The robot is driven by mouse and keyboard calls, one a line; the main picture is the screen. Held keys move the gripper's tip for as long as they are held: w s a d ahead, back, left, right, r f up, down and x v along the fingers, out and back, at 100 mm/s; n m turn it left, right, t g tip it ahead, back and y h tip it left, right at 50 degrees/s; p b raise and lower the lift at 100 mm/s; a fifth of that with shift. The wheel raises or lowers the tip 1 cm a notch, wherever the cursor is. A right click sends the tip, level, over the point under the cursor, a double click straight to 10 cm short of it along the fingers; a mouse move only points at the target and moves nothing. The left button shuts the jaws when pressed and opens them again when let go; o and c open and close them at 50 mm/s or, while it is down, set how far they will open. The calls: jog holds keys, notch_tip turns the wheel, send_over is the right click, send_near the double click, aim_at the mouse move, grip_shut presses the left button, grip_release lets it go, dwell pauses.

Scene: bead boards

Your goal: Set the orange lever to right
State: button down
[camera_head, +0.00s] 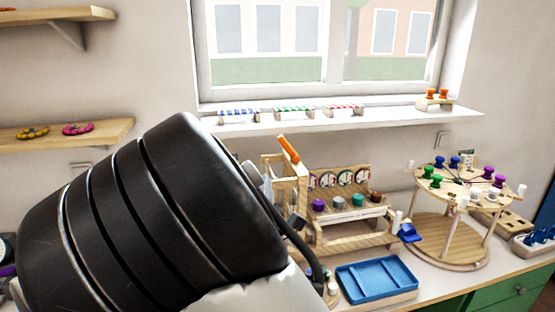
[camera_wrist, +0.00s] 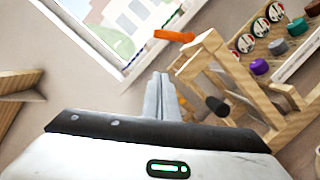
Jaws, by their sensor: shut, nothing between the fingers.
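The orange lever (camera_head: 288,149) tops a light wooden frame (camera_head: 270,160) on the counter and leans up and to the left in the head view. In the wrist view the orange lever (camera_wrist: 174,36) sticks out to the left from the top of the wooden frame (camera_wrist: 230,75). My gripper (camera_wrist: 160,77) is shut and empty, its fingertips just below the lever in the wrist view, with a visible gap between them. In the head view my dark arm hides most of my gripper and the left of the frame.
Beside the frame stands a wooden unit with dials and purple, grey and brown knobs (camera_head: 318,205). A blue tray (camera_head: 378,279) lies in front. A round two-tier stand with coloured pegs (camera_head: 450,255) is to the right. The window sill (camera_head: 350,121) runs behind, above the counter.

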aim_at(288, 148)
jog(key=w+d+r, duration=0.2)
jog(key=w+r, duration=0.1)
jog(key=w, duration=0.7)
jog(key=shift+w+d+r, duration=0.2)
jog(key=shift+w+r, duration=0.15)
